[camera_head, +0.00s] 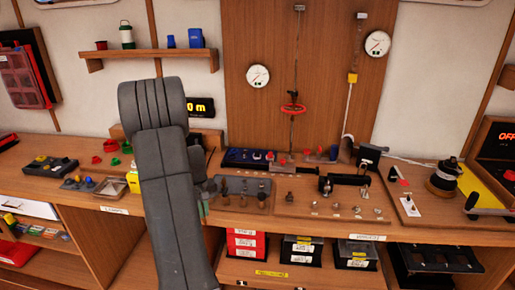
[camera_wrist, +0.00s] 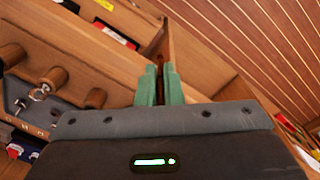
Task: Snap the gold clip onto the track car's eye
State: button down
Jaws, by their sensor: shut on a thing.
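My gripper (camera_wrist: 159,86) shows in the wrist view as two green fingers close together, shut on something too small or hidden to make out. In the head view my arm covers the middle left, and the gripper is mostly hidden behind it near the bench's front edge. I cannot pick out the gold clip for certain in either view. A grey rack (camera_head: 236,188) with several brown-handled pegs stands just right of my arm. Silver clips (camera_wrist: 40,92) hang at the pegs in the wrist view. I cannot tell for sure which piece is the track car or where its eye is.
A black clamp-like fixture (camera_head: 345,181) and small metal fittings (camera_head: 335,208) lie on the bench. A red ring (camera_head: 292,108) hangs on a line up the back panel. A winch (camera_head: 444,177) stands at right. Labelled bins (camera_head: 302,249) sit on the shelf below.

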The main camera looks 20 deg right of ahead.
jog(key=d+r+n, duration=0.4)
jog(key=d+r, duration=0.1)
jog(key=d, duration=0.3)
jog(key=w+d+r+n, duration=0.1)
jog(key=d+r+n, duration=0.4)
jog(key=d, duration=0.2)
jog(key=shift+w+d, duration=0.3)
jog(key=shift+d, duration=0.05)
